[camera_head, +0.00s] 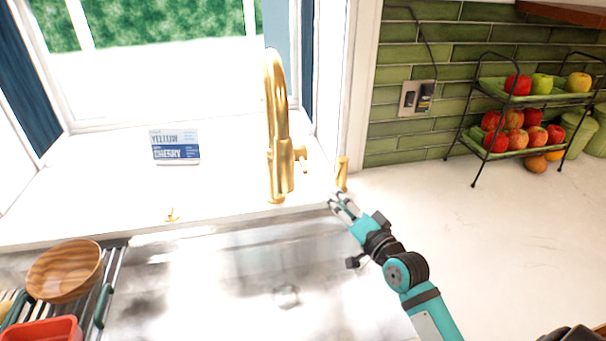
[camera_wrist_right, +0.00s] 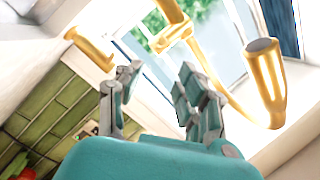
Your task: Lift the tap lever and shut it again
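The gold tap (camera_head: 277,125) stands behind the sink with a high curved neck. Its small side lever (camera_head: 301,155) is on the right of the body. In the right wrist view, the tap's spout (camera_wrist_right: 264,80) hangs at right and its body with the lever fitting (camera_wrist_right: 172,36) shows at the top. My right gripper (camera_head: 335,200) is in front of and below the lever, apart from it, near the sink's back right corner. Its fingers (camera_wrist_right: 158,82) are spread with nothing between them. My left gripper is not in view.
A short gold fixture (camera_head: 342,172) stands close to my right gripper. The steel sink (camera_head: 220,275) lies in front. A rack with a wooden bowl (camera_head: 65,270) and a red container (camera_head: 42,330) is at left. A sign (camera_head: 175,146) stands at the window; a fruit stand (camera_head: 478,150) is right.

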